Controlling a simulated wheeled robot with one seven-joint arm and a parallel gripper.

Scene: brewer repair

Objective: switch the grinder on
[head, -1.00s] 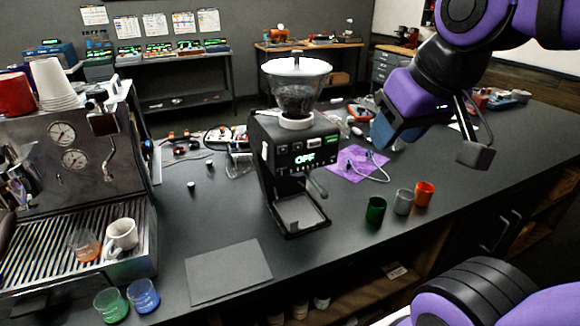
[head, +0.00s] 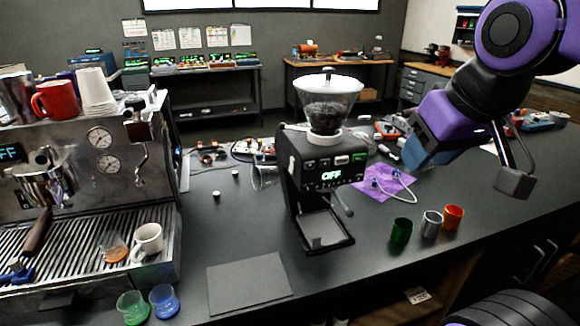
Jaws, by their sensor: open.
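The grinder (head: 318,160) stands on the dark counter in the middle of the head view. It is a black machine with a clear hopper (head: 328,100) of dark beans on top. Its front display reads OFF in green, with small buttons above it. A small lever sticks out at its right side, above the tray. My gripper (head: 470,170) is at the upper right, well to the right of the grinder and above the counter. Its jaws are open, and nothing shows between them.
A steel espresso machine (head: 105,215) stands at left with cups on it. Green, silver and orange cups (head: 431,225) stand right of the grinder, near a purple cloth (head: 385,184) with a cable. A flat dark mat (head: 249,282) and two small glasses (head: 164,301) lie in front.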

